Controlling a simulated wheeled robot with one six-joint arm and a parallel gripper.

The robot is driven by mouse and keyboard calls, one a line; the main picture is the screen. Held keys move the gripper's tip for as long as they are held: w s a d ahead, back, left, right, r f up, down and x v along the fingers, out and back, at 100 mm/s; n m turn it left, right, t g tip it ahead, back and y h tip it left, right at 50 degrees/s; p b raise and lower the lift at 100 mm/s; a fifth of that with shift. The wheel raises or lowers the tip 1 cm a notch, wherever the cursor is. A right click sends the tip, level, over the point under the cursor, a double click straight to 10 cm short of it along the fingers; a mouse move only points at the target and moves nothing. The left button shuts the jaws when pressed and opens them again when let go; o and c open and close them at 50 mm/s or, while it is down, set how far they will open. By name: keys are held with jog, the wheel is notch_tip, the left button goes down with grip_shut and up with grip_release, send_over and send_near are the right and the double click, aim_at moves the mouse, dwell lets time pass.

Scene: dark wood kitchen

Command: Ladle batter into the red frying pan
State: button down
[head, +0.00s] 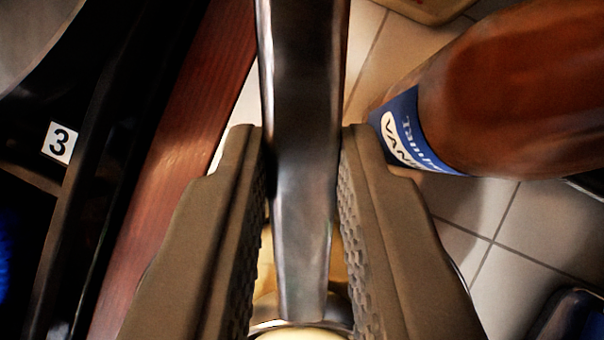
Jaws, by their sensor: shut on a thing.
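My gripper (304,150) is shut on the flat metal handle of the ladle (299,70). The handle runs down the middle of the head view between the two ridged brown finger pads. At the bottom edge, below the handle's end, a small pale yellow surface (305,334) with a shiny rim shows; I cannot tell whether it is batter in the ladle's bowl or in a container. The red frying pan cannot be made out.
A large brown bottle (530,85) with a blue label stands close on the right. Pale tiles (465,215) lie beneath. A reddish wood edge (185,150) and a dark surface with a white "3" tag (60,143) are left. A dark object (575,320) is bottom right.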

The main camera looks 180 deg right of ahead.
aim_at(300, 172)
jog(key=shift+s+f, duration=0.1)
jog(key=shift+f, duration=0.25)
jog(key=shift+s+d+r, duration=0.1)
jog(key=shift+s+r, duration=0.15)
jog(key=shift+s, duration=0.25)
jog(key=shift+w+r, duration=0.15)
jog(key=shift+r, duration=1.8)
jog(key=shift+w+r, duration=0.1)
jog(key=shift+r, duration=1.8)
jog(key=shift+w+r, duration=0.1)
jog(key=shift+r, duration=0.2)
jog(key=shift+w+r+g, duration=0.7)
jog(key=shift+r+g, duration=0.1)
jog(key=shift+r, duration=0.05)
